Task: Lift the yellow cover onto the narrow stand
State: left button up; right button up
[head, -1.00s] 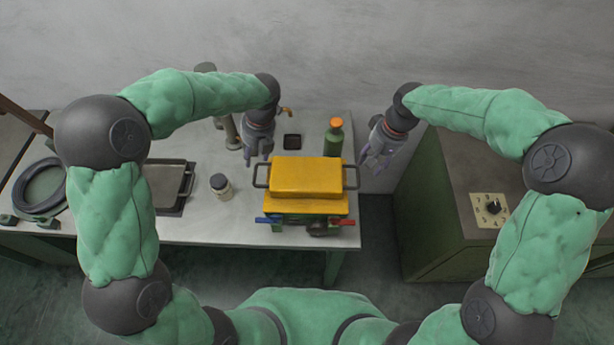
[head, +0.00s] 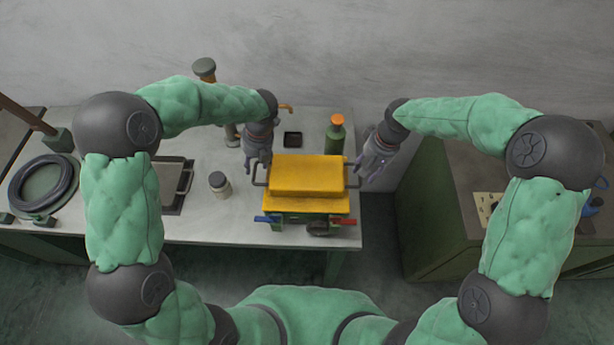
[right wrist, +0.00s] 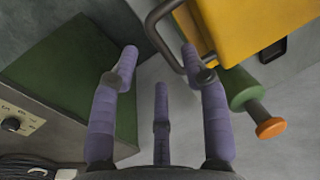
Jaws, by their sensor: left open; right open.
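The yellow cover (head: 308,174) sits level on a green machine with a yellow upper part, near the table's front right. It has a dark bar handle on each side, a left one (head: 260,176) and a right one (head: 353,175). My left gripper (head: 257,165) is open at the left handle. My right gripper (head: 367,171) is open beside the right handle. In the right wrist view, the right handle (right wrist: 154,28) reaches between the spread fingertips of my right gripper (right wrist: 159,58), and the cover (right wrist: 262,28) is at upper right. I cannot tell which thing is the narrow stand.
A jar (head: 220,185) and a dark tray (head: 172,186) are to the left, with a coiled hose (head: 43,187) beyond. A green cabinet (head: 432,225) stands right, across a gap.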

aim_at(254, 171)
pick_arm(q)
jog(key=shift+x, duration=2.75)
pick_arm(e)
jog(key=shift+a+f, duration=0.15)
jog(key=shift+f, duration=0.75)
jog(key=shift+a+f, duration=0.2)
jog(key=shift+f, duration=0.7)
jog(key=shift+a+f, duration=0.15)
jog(key=shift+f, duration=0.75)
pick_arm(q)
grip_shut()
pick_arm(e)
grip_shut()
pick_arm(q)
jog(key=shift+w, duration=0.1)
